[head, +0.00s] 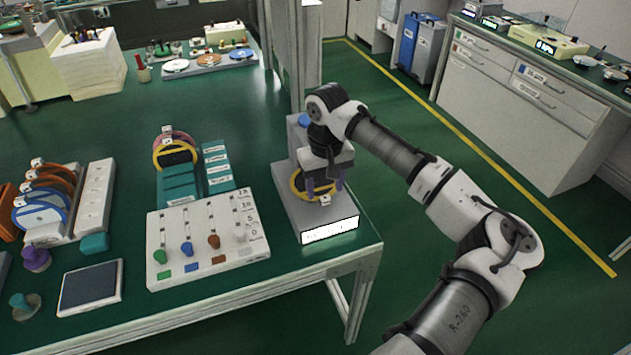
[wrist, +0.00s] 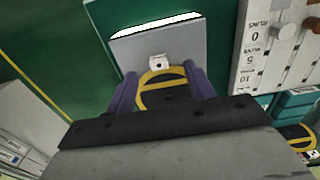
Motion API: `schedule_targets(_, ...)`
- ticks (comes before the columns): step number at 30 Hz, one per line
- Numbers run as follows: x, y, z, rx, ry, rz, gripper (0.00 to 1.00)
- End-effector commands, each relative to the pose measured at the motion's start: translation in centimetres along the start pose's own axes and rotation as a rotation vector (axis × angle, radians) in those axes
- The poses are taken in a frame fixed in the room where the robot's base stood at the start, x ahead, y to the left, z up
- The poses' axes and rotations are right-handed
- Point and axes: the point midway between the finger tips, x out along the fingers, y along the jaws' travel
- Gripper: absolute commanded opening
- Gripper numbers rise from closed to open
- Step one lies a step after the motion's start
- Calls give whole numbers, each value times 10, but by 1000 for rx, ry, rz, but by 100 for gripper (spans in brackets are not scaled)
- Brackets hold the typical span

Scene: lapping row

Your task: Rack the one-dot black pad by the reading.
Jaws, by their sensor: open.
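A black pad with a yellow ring (head: 299,186) lies on the grey gauge stand (head: 290,215). In the wrist view the pad (wrist: 163,97) has a white tag (wrist: 157,63) that seems to bear one dark dot. My gripper (head: 323,187) is open over the pad, its purple fingers (wrist: 160,88) on either side; I cannot tell if they touch it. The stand's lit display (head: 330,230) is too washed out to read. A teal rack (head: 218,172) with labelled steps stands to the left. It holds another yellow-ringed black pad (head: 175,155) with a pinkish-ringed one behind.
A white board (head: 205,240) with coloured pegs and a 0 to 15 scale stands in front of the rack. Orange- and blue-ringed pads (head: 40,212) stand in a holder at far left. A tablet (head: 90,288) lies near the front edge. The bench ends just right of the stand.

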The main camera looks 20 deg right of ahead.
Motion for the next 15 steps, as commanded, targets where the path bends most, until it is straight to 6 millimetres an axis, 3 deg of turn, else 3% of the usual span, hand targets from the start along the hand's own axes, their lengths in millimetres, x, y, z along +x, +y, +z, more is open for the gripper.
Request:
schedule_targets(6, 26, 1, 1, 1, -2, 0, 54)
schedule_targets(15, 30, 1, 0, 1, 1, -1, 51)
